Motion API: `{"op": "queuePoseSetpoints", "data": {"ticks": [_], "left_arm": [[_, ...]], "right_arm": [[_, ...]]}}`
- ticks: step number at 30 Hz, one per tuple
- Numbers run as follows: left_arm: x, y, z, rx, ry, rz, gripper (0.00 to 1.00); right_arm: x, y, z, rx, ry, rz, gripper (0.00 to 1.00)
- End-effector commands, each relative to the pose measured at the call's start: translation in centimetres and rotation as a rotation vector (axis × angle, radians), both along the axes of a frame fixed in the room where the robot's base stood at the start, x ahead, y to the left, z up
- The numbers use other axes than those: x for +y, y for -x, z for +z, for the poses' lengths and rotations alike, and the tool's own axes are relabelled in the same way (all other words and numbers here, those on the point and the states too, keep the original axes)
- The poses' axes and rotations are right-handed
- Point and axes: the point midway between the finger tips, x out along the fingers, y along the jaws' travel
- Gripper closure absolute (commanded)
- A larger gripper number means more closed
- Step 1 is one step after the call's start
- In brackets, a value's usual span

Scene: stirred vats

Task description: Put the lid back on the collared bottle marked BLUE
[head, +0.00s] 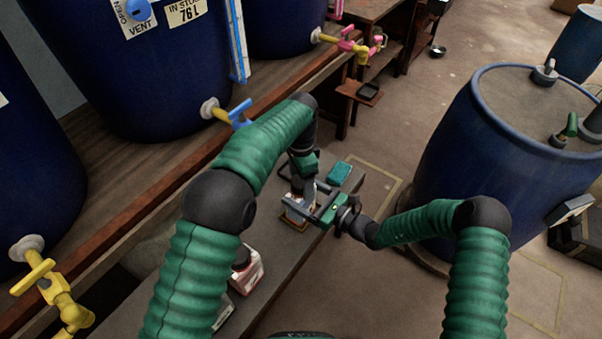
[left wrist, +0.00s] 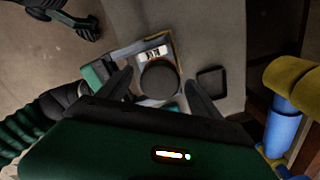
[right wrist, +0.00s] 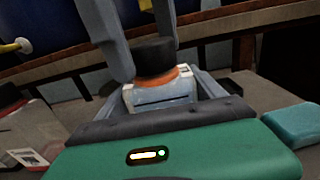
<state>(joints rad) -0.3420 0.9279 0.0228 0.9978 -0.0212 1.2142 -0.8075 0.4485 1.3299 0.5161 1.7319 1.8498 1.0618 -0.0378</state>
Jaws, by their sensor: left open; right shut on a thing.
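The bottle (right wrist: 160,97) is pale, with an orange collar (right wrist: 155,77) and a black lid (right wrist: 154,57) sitting on top of the collar. It stands upright on the grey bench (head: 285,258). My right gripper (head: 318,206) is shut on the bottle's body below the collar. My left gripper (head: 304,175) is open above it, its fingers on either side of the lid. In the left wrist view the round lid (left wrist: 159,80) lies between those fingers, with gaps visible. The label (left wrist: 154,53) is too small to read. The head view mostly hides the bottle behind the grippers.
A red-and-white bottle (head: 248,272) with a dark top stands nearer on the bench, with another labelled item (head: 223,312) beside it. A teal sponge (head: 340,173) lies just beyond the grippers. Blue vats with taps line the left; a blue drum (head: 480,150) stands right.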

Motion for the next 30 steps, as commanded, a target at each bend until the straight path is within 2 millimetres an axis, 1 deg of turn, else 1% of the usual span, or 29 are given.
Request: {"op": "queuePoseSetpoints", "data": {"ticks": [2, 5, 12, 15, 18, 20, 28, 29, 30], "left_arm": [[0.0, -0.1, 0.9, -0.004, 0.002, 0.0, 0.26], [0.0, -0.1, 2.8, -0.004, 0.002, 0.0, 0.26], [-0.1, -0.2, 8.4, -0.004, 0.001, 0.001, 0.26], [-0.1, -0.2, 10.1, -0.003, 0.001, 0.0, 0.26], [-0.1, -0.2, 11.2, -0.001, 0.001, 0.0, 0.26], [-0.1, -0.1, 11.5, 0.0, 0.0, 0.0, 0.26], [-0.1, -0.1, 11.7, 0.001, -0.001, 0.0, 0.26], [-0.1, -0.1, 11.7, 0.001, -0.001, 0.0, 0.26], [-0.1, -0.1, 11.7, 0.0, -0.001, 0.0, 0.26]], "right_arm": [[0.0, 0.0, 0.0, 0.0, 0.0, -0.001, 0.95], [0.0, 0.0, 0.0, 0.0, 0.0, -0.001, 0.95], [0.0, 0.0, 0.0, 0.0, 0.0, -0.001, 0.95], [0.0, 0.0, 0.0, 0.0, 0.0, -0.001, 0.95], [0.0, 0.0, 0.0, 0.0, 0.0, -0.001, 0.95], [0.0, 0.0, 0.0, 0.0, 0.0, -0.001, 0.95], [0.0, 0.0, 0.0, -0.001, -0.001, -0.001, 0.95], [0.0, 0.0, 0.0, -0.001, -0.001, -0.001, 0.18], [0.0, 0.0, 0.0, -0.001, -0.001, -0.001, 0.13]]}}
